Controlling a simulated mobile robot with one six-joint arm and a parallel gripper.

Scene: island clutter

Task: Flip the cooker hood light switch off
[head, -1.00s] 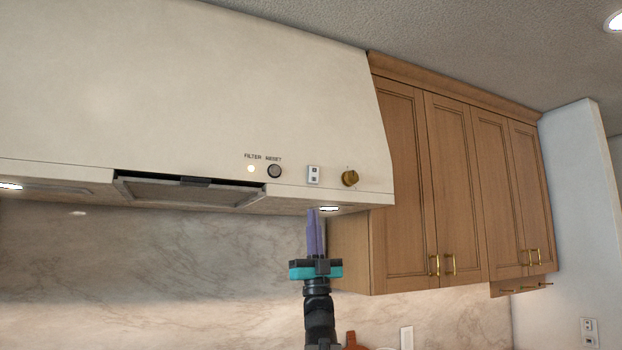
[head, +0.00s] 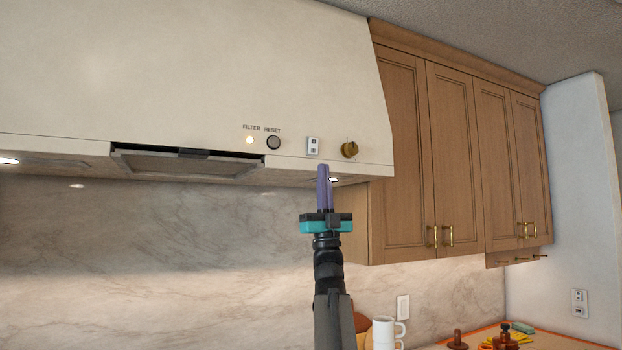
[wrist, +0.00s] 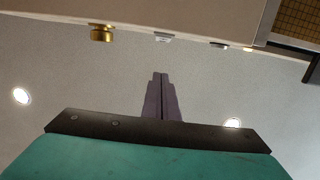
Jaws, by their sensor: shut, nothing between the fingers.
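The cooker hood (head: 200,70) is a large cream canopy. Its light switch (head: 313,146) is a small white rocker plate on the front lower band, between the round reset button (head: 273,143) and a brass knob (head: 349,150). The switch also shows edge-on in the wrist view (wrist: 163,38), near the top. My gripper (head: 323,168) is shut and empty, pointing upward just below the switch and slightly to its right, apart from it in the wrist view. A hood lamp (head: 334,180) glows under the hood, partly behind my fingers. The rocker's position is too small to tell.
Wooden wall cabinets (head: 450,150) stand right of the hood. A lit filter indicator (head: 250,140) is left of the reset button. White mugs (head: 384,330) and other items sit on the counter below. The space in front of the hood is clear.

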